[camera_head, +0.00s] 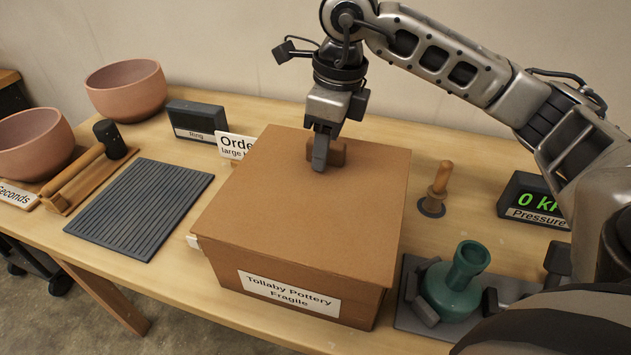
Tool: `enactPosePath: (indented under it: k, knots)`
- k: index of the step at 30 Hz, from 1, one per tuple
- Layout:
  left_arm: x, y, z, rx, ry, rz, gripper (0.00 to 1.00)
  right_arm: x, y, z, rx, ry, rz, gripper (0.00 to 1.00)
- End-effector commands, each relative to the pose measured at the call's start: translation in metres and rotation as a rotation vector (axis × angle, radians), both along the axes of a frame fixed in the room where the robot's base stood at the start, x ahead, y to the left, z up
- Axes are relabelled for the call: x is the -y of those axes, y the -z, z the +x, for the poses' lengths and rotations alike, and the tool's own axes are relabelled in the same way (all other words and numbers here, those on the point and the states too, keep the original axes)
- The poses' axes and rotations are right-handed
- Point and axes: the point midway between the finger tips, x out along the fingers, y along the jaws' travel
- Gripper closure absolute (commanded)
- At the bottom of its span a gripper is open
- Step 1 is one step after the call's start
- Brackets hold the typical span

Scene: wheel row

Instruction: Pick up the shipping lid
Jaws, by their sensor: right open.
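The shipping lid (250,200) is a flat brown cardboard lid with a small brown block handle (339,153) on top. It sits on the cardboard box (225,264), which is labelled "Tollaby Pottery Fragile". My right gripper (322,150) points down over the lid at the handle. It is open, with one finger in front of the handle. The other finger is hidden, and I cannot tell whether either finger touches the handle. My left gripper is not in view.
Left are a ribbed dark mat (142,207), a mallet (85,165) and pink bowls (127,90).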

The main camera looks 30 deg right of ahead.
Motion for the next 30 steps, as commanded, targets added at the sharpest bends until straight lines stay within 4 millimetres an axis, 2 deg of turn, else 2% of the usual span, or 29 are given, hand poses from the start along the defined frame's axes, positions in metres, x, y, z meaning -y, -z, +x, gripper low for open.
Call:
enactPosePath:
  k: [7,8,12,13,23,26,30]
  knots:
    - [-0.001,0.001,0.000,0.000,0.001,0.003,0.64,0.000,0.003,0.000,0.001,0.000,0.000,0.55]
    - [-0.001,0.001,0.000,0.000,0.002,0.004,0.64,0.000,0.003,0.000,0.001,0.000,0.000,0.57]
    - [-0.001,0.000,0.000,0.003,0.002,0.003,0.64,0.000,0.003,0.000,0.001,0.000,0.000,0.96]
    - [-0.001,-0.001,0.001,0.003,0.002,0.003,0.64,0.000,0.003,0.000,0.001,0.000,0.000,1.00]
    - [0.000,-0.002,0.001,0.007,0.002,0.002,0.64,0.000,0.001,0.000,0.002,0.000,0.001,1.00]
    - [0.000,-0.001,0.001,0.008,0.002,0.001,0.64,0.000,-0.004,0.001,0.004,-0.001,0.000,1.00]
    - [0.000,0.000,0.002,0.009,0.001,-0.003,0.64,-0.001,-0.021,0.001,0.007,-0.002,0.001,1.00]
